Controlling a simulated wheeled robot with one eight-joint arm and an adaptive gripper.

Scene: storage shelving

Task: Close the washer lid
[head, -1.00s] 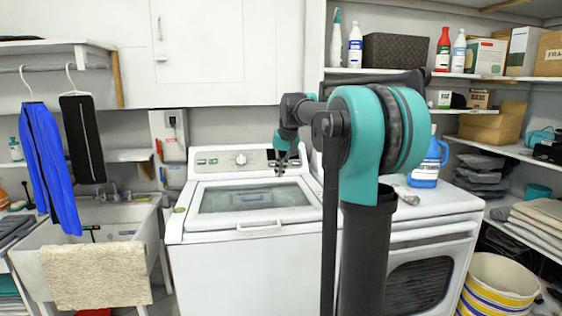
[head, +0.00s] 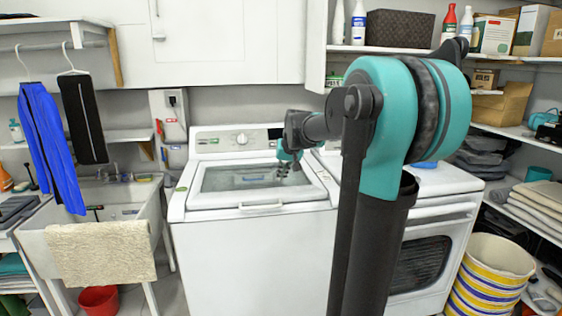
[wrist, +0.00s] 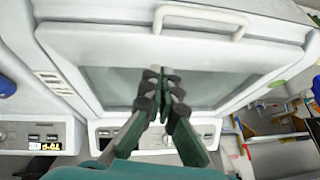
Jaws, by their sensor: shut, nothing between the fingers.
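The white washer (head: 255,260) stands in the middle of the head view. Its lid (head: 186,200), with a glass window and a white front handle (head: 262,207), lies down flat over the top; I cannot tell whether it is fully seated. My gripper (head: 284,171) is shut and empty, above the right rear part of the window. In the wrist view the gripper (wrist: 165,75) points over the window (wrist: 215,90). The lid handle (wrist: 200,15) is beyond the fingertips, and the control panel (wrist: 150,140) is behind the fingers. Whether the fingertips touch the glass is unclear.
A white dryer or oven (head: 430,225) stands right of the washer, partly hidden by my arm. A sink (head: 135,212) with a beige towel (head: 100,250) is at left. A striped bin (head: 490,275) stands at the right. Shelves (head: 500,60) with boxes and bottles hang above.

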